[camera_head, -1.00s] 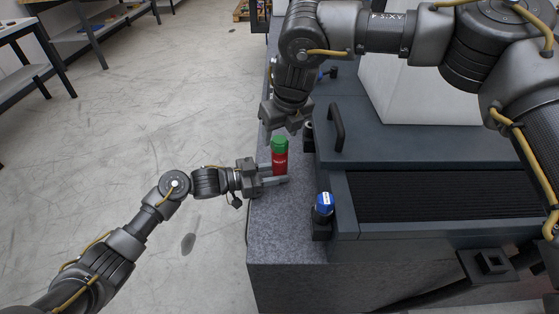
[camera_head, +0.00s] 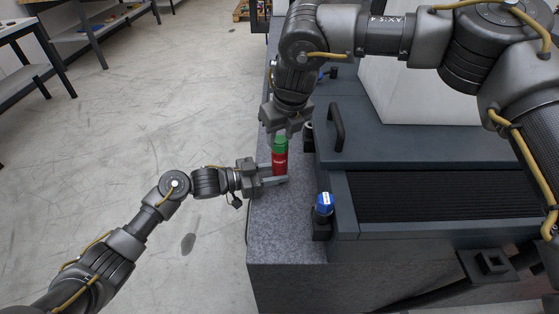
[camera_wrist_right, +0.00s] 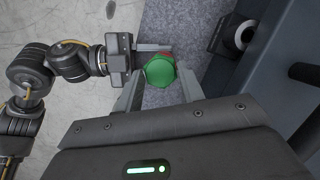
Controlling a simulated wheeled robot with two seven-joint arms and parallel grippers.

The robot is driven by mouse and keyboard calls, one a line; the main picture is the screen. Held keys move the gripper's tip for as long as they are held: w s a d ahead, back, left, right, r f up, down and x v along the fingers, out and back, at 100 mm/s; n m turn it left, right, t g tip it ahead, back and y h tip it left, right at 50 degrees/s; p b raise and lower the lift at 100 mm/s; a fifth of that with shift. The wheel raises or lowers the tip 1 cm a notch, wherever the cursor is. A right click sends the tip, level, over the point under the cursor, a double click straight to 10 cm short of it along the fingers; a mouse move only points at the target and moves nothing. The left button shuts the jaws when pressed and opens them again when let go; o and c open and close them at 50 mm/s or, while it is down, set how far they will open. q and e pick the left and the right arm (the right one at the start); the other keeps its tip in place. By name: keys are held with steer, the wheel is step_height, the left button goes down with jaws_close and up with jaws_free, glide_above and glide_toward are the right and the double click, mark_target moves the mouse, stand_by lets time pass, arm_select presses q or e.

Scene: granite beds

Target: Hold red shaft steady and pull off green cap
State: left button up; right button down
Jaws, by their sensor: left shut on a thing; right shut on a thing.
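The red shaft (camera_head: 280,161) stands upright near the edge of the granite bed, with the green cap (camera_head: 280,142) on its top. My left gripper (camera_head: 277,182) reaches in from the left and is shut on the lower part of the red shaft. My right gripper (camera_head: 280,133) comes down from above and is shut on the green cap. In the right wrist view the green cap (camera_wrist_right: 160,70) lies between the right gripper's fingers, and only a sliver of the red shaft (camera_wrist_right: 166,55) shows behind it.
The granite bed (camera_head: 285,235) has bare room in front of the shaft. A blue-topped part (camera_head: 324,204) stands to the right. A dark machine cover with a handle (camera_head: 336,126) lies right of the shaft. Grey floor (camera_head: 150,130) is open at left.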

steer(key=shift+r, duration=0.85)
stand_by(1.0)
steer(key=shift+r, duration=1.1)
steer(key=shift+r, duration=0.1)
steer(key=shift+r, duration=1.15)
arm_select(q)
steer(key=o, duration=1.2)
steer(key=shift+c, duration=0.2)
steer(key=shift+a, duration=0.15)
steer(key=v, duration=1.1)
steer(key=shift+s+a, duration=0.15)
steer(key=shift+a, duration=0.25)
